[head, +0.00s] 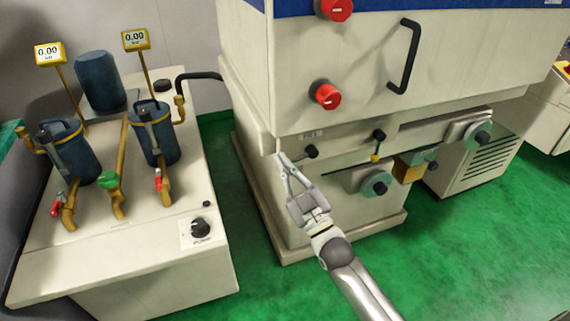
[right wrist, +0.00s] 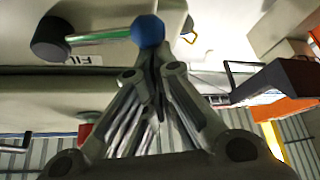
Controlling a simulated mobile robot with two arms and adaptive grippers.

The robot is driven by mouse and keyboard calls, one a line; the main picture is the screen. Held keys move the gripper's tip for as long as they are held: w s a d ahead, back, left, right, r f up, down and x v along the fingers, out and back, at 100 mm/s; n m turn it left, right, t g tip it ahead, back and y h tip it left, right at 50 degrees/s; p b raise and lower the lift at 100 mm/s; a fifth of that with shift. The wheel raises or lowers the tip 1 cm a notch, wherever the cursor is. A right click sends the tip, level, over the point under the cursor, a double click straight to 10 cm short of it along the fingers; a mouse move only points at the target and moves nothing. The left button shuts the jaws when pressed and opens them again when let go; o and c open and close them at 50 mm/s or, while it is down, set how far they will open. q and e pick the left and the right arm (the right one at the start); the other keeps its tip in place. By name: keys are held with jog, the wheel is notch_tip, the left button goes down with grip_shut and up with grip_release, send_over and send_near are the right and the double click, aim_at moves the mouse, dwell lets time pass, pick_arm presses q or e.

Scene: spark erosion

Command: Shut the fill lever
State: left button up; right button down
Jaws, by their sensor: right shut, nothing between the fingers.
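The fill lever (head: 311,152) is on the front of the white machine, just under a small label plate. In the head view its dark hub shows and its rod runs left toward my right gripper (head: 281,158); its ball end is hidden or too small to tell. In the right wrist view the lever has a dark hub (right wrist: 60,40), a thin rod and a blue ball (right wrist: 148,30), beside a label of which "FIL" shows. My right gripper's shut, empty fingertips (right wrist: 153,52) are right at the ball; I cannot tell whether they touch. My left gripper is out of view.
A second lever (head: 379,135) with a yellow ball hangs down to the right. Round handwheels (head: 376,183) and a yellow block (head: 408,168) stick out of the machine. Red knobs (head: 325,95) sit above. A pump bench (head: 125,240) stands left; green floor lies between.

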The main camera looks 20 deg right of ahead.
jog(key=d+f+n+g+y+p, duration=0.3)
jog(key=d+f+n+g+p, duration=0.2)
jog(key=n, duration=1.3)
jog(key=shift+d+f+g, duration=0.45)
jog(key=shift+f+g, duration=0.95)
jog(key=shift+f, duration=0.45)
jog(key=shift+w, duration=0.1)
